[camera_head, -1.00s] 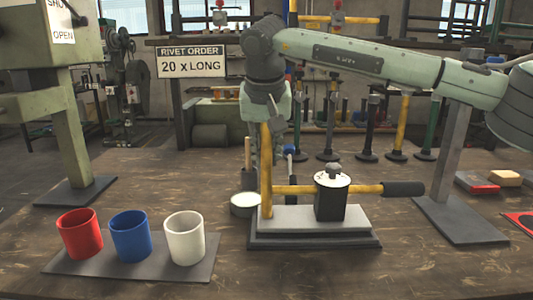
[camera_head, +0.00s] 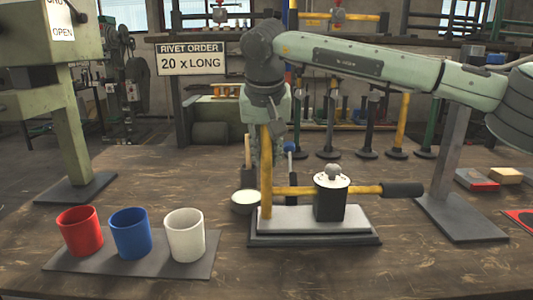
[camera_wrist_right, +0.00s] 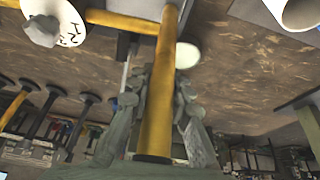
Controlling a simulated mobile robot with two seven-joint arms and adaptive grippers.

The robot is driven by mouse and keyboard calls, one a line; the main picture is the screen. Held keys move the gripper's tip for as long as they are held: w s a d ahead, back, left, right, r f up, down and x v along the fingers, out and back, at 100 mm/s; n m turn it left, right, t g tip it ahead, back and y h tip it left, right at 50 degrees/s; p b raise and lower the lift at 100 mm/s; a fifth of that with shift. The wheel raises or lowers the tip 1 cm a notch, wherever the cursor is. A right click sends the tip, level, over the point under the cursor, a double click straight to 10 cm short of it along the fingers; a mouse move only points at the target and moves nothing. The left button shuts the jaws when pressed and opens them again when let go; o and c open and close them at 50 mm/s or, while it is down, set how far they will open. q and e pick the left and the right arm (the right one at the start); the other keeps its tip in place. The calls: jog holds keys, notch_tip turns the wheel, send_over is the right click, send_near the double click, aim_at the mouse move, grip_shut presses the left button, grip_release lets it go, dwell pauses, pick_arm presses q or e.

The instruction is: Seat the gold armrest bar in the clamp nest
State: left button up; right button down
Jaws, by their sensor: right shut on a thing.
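The gold armrest bar (camera_head: 266,178) is L-shaped, with an upright leg at the left and a level leg ending in a black grip (camera_head: 403,190) at the right. My right gripper (camera_head: 264,150) is shut on the upright leg from above; the right wrist view shows its fingers (camera_wrist_right: 160,88) on either side of the gold leg (camera_wrist_right: 158,110). The clamp nest (camera_head: 329,202) is a dark block with a white top and grey knob on a stepped plate. The level leg passes at the block, which hides part of it. Whether it is fully seated cannot be told. My left gripper is out of view.
Red (camera_head: 80,232), blue (camera_head: 131,234) and white (camera_head: 185,236) cups stand on a dark mat at the left front. A small tin (camera_head: 244,203) is beside the plate. A press (camera_head: 70,140) stands at the left, a grey post (camera_head: 452,165) at the right.

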jog(key=shift+f+b, duration=0.3)
jog(key=shift+f, duration=0.35)
jog(key=c, duration=1.3)
grip_release()
jog(key=shift+r, duration=0.1)
jog(key=v, duration=1.2)
